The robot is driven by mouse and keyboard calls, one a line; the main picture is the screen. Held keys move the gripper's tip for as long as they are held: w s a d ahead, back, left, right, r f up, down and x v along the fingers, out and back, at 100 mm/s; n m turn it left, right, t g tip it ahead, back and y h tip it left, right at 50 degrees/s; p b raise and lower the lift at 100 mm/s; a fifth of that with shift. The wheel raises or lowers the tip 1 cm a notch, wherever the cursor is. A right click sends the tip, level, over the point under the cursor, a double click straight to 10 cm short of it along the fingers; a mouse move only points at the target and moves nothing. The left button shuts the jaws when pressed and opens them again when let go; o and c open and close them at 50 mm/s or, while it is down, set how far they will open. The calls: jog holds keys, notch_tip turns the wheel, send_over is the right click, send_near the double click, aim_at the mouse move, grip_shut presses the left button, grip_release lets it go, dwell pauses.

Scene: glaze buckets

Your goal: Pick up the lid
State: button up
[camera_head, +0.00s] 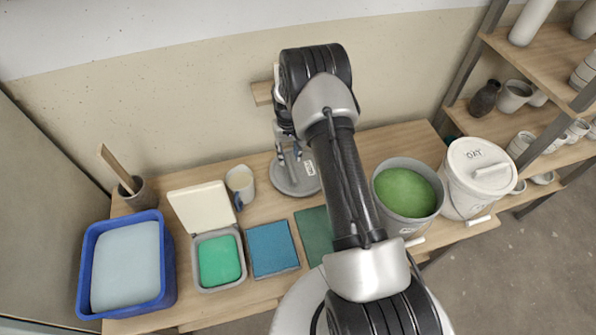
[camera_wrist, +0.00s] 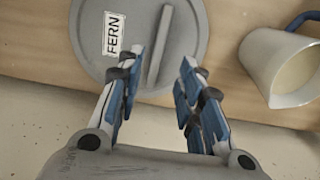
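A grey round lid (camera_head: 283,183) with a white label lies flat on the wooden table near the wall. In the wrist view the lid (camera_wrist: 190,50) carries the label FERN and a straight raised bar handle (camera_wrist: 160,46). My gripper (camera_head: 290,152) is above the lid, partly hidden by my arm in the head view. In the wrist view my gripper (camera_wrist: 158,68) is open and empty, with one finger on each side of the handle's near end. I cannot tell the exact height. An open grey bucket (camera_head: 408,227) of green glaze stands to the right.
A white bucket (camera_head: 455,199) with a lid marked OAT stands far right. A jug (camera_head: 240,180) is left of the lid; it also shows in the wrist view (camera_wrist: 273,62). Tiles (camera_head: 272,248), a green-filled box (camera_head: 219,262) and a blue tub (camera_head: 167,270) line the front left.

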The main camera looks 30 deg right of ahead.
aim_at(291, 168)
jog(key=shift+s+d+f+b, duration=0.1)
jog(key=shift+f+b, duration=0.6)
jog(key=shift+f, duration=1.2)
jog(key=shift+d+f+b, duration=0.1)
jog(key=shift+f+b, duration=0.55)
jog(key=shift+f, duration=1.2)
jog(key=shift+f+b, duration=0.25)
jog(key=shift+b, duration=0.1)
jog(key=shift+c, duration=0.5)
grip_shut()
